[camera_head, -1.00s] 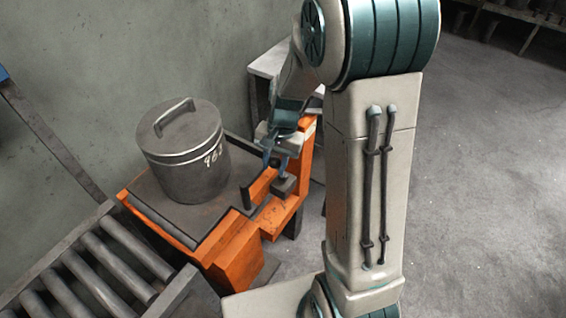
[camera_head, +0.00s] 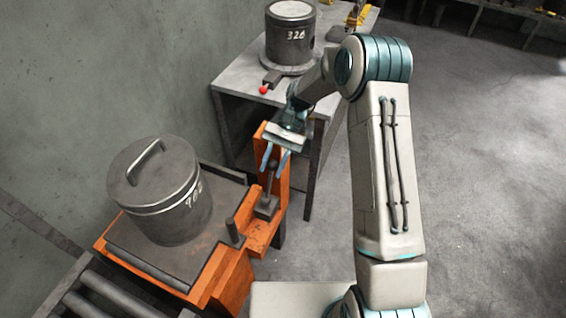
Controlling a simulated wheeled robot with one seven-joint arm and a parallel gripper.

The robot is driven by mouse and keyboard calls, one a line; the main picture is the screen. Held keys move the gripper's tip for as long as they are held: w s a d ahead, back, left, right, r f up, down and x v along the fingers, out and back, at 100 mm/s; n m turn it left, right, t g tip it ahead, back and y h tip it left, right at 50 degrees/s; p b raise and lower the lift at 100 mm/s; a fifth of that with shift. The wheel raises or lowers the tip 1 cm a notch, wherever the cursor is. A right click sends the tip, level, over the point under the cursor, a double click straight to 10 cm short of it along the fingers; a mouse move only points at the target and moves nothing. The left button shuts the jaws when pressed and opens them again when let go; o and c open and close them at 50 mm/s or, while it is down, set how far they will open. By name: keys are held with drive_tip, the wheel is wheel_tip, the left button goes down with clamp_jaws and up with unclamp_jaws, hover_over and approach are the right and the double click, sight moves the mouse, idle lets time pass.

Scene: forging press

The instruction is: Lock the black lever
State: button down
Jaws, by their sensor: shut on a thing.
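The black lever (camera_head: 269,187) stands about upright on a dark block (camera_head: 267,207) at the right end of the orange stand (camera_head: 236,276). An orange upright plate (camera_head: 283,186) rises just behind it. My gripper (camera_head: 274,166) points down from above, with its two blue fingers on either side of the lever's upper end, shut on it. The fingers partly hide the lever's top.
A lidded metal drum (camera_head: 165,200) marked with white digits sits on the stand's dark plate. A grey table (camera_head: 237,84) behind holds another drum (camera_head: 290,42) and a red-knobbed handle (camera_head: 263,90). A roller conveyor (camera_head: 85,300) is at lower left. The floor at right is clear.

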drive_tip(key=shift+w+d+f, duration=0.1)
drive_tip(key=shift+w+f, duration=0.1)
drive_tip(key=shift+w, duration=0.25)
drive_tip(key=c, duration=1.1)
unclamp_jaws()
drive_tip(key=shift+w, duration=0.1)
drive_tip(key=b+v, duration=0.2)
drive_tip(key=v, duration=1.1)
drive_tip(key=shift+w+d+r+b, duration=0.2)
drive_tip(key=shift+d+r+b, duration=0.05)
drive_tip(key=shift+d+b, duration=0.05)
